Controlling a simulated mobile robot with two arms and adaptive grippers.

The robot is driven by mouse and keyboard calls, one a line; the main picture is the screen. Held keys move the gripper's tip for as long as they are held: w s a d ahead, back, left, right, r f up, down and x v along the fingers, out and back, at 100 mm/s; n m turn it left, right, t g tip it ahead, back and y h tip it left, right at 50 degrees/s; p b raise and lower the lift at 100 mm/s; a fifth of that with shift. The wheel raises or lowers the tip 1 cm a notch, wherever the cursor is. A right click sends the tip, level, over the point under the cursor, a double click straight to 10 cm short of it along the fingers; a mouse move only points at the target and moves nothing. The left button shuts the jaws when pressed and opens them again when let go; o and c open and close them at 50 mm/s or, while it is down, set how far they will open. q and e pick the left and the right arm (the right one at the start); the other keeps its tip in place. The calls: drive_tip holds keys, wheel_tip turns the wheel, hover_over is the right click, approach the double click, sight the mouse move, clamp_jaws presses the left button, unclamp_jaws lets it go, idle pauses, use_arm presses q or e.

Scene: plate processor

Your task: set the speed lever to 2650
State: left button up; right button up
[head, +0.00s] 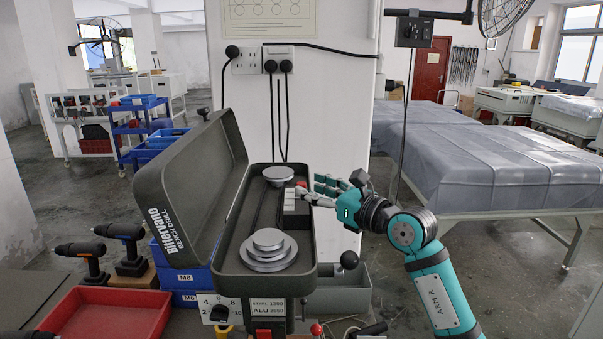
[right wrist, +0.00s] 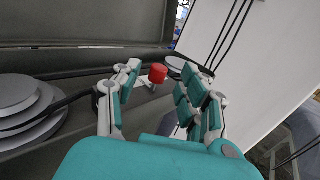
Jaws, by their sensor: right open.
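The bench drill's grey-green housing (head: 313,240) stands with its lid (head: 185,180) open. Inside are a large stepped pulley (head: 268,250) and a far pulley (head: 278,175), with a dark belt between them. A red knob (right wrist: 157,73) on a pale stem, perhaps the speed lever, shows in the right wrist view. My right gripper (right wrist: 163,88) is open, its fingers on either side of the line to the knob, which lies beyond them. In the head view my right gripper (head: 310,193) hangs over the housing's right rim. A label (head: 268,307) reads ALU 2650.
A wall with sockets and hanging black cables (head: 285,110) stands close behind the drill. A red tray (head: 108,313) and cordless drills (head: 121,245) lie to the left.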

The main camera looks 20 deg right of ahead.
sight(305, 186)
drive_tip(key=p+x, duration=0.1)
drive_tip(key=x, duration=0.3)
